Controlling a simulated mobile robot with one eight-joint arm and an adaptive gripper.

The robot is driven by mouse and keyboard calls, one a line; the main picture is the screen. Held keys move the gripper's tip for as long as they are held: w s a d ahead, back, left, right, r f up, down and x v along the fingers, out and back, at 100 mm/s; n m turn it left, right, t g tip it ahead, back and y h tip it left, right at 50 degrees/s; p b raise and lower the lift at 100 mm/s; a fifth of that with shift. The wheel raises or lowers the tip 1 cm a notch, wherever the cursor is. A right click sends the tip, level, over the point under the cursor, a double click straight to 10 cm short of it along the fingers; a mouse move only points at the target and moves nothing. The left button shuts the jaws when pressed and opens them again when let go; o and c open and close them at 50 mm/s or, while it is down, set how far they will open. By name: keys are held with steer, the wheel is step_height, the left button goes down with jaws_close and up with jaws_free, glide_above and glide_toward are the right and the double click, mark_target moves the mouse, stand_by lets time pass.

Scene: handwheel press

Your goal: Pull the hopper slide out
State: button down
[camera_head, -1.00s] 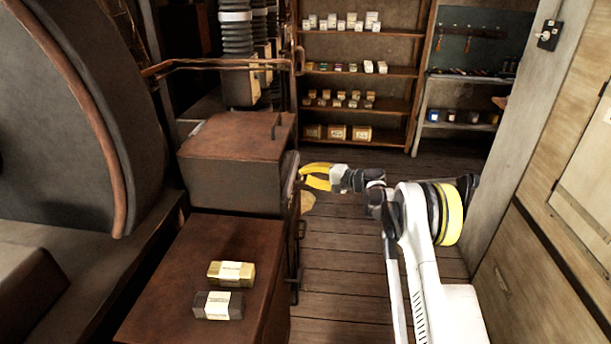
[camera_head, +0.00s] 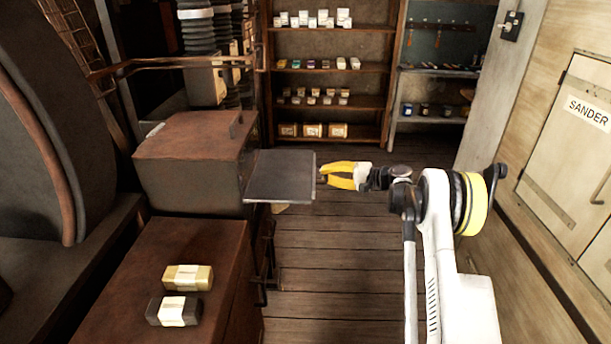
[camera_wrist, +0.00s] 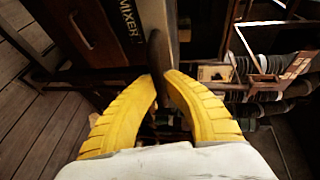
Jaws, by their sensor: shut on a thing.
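The hopper slide (camera_head: 281,174) is a flat grey plate. It sticks out to the right from the brown hopper box (camera_head: 190,160) in the head view. My gripper (camera_head: 322,175) has yellow fingers and is at the slide's right end. In the wrist view my gripper (camera_wrist: 161,78) is shut on the narrow end of the slide, which shows as a thin edge between the fingertips. The exact contact is partly hidden by the fingers.
A brown cabinet top (camera_head: 215,262) at the front carries a yellow block (camera_head: 188,278) and a dark block (camera_head: 174,311). Shelves (camera_head: 325,68) stand at the back. A cabinet marked SANDER (camera_head: 584,125) is at the right. The wooden floor (camera_head: 335,260) between is clear.

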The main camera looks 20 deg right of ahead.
steer(key=s+d, duration=0.2)
steer(key=d, duration=0.5)
steer(key=shift+s, duration=0.15)
steer(key=shift+d, duration=0.1)
steer(key=c, duration=1.5)
jaws_free()
steer(key=shift+d, duration=0.15)
steer(key=shift+o, duration=0.2)
steer(key=v, duration=1.2)
steer(key=shift+r, duration=0.1)
